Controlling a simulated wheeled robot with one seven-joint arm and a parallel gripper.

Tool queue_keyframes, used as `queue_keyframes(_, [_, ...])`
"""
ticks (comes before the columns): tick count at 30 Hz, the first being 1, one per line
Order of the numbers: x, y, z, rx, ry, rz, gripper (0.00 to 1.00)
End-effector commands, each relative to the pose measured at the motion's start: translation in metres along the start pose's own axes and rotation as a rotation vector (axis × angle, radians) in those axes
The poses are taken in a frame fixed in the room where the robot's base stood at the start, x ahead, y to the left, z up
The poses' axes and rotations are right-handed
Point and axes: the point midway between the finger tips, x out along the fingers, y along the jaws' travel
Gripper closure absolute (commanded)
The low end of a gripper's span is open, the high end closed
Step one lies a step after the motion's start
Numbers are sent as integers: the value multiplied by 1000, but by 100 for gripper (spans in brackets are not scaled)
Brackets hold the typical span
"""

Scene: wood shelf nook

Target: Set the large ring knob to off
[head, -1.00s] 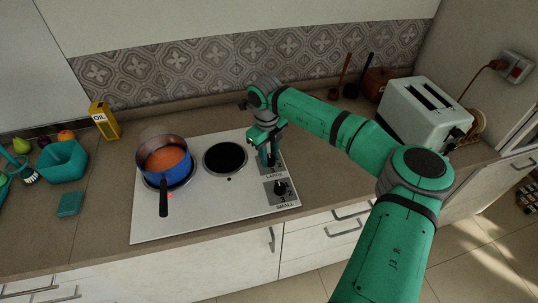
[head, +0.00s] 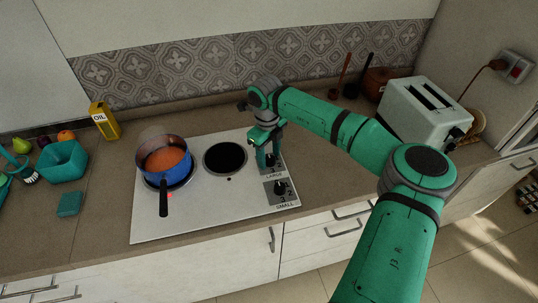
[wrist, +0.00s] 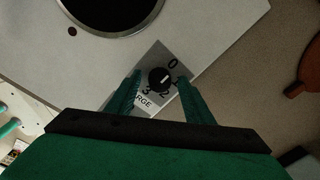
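The large ring knob (wrist: 159,80) is a round black knob with a pale pointer line on a grey plate marked LARGE, with digits 0, 2 and 3 readable around it. The exact pointer setting is hard to tell; the line leans to the upper right. My gripper (wrist: 160,75) is open, with one finger on each side of the knob and small gaps showing. In the head view my gripper (head: 268,158) reaches down over the LARGE plate and partly hides the knob. The large ring's link to a hotplate is not shown.
The SMALL knob (head: 280,188) sits just in front. A blue pot (head: 178,178) of orange food stands on the left hotplate, near a red light (head: 169,195). The right hotplate (head: 225,158) is bare. A toaster (head: 420,112) stands at the right.

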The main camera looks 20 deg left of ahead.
Motion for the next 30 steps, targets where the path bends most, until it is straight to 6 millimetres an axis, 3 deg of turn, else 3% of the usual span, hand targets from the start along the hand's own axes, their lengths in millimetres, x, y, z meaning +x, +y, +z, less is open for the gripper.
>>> queue_keyframes(7, [-10, 0, 0, 0, -1, -1, 53])
queue_keyframes(21, [-90, -1, 0, 0, -1, -2, 53])
queue_keyframes(30, [-108, 0, 0, 0, 0, 0, 53])
